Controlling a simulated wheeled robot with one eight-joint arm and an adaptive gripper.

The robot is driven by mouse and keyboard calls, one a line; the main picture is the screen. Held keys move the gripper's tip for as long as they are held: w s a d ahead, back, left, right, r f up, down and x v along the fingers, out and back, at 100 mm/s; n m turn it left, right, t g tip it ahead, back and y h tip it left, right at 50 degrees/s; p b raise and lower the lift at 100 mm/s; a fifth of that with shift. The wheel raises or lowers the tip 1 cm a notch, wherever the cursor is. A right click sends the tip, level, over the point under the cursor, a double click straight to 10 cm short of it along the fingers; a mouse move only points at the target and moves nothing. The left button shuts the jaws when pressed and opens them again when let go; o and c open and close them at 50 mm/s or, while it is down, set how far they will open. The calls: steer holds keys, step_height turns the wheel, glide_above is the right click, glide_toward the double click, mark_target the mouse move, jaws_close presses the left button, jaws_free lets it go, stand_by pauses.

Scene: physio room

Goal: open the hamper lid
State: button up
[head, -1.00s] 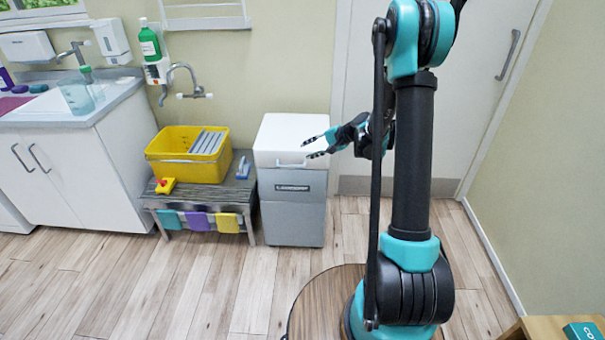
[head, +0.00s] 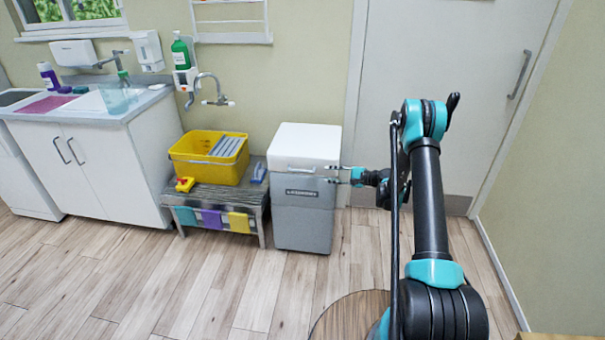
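The hamper (head: 302,218) is a grey box with a white lid (head: 306,141), standing on the floor against the wall. The lid is shut. A pale handle (head: 300,168) runs along the lid's lower front edge. My gripper (head: 332,173) is at the right end of the hamper's front, near the height of the lid's lower edge, pointing left. Its two fingers are spread apart with nothing seen between them. I cannot tell whether a finger touches the hamper.
Left of the hamper, a low bench (head: 215,195) holds a yellow bucket (head: 200,172), a yellow-red item (head: 184,184) and a blue brush (head: 259,172). A sink cabinet (head: 110,165) stands further left. A closed door (head: 440,70) is behind my arm.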

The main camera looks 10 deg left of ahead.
mark_target(305, 172)
steer(key=x, duration=1.5)
steer(key=shift+w+a+f, duration=0.1)
steer(key=shift+a, duration=0.05)
steer(key=shift+c, duration=0.3)
jaws_close()
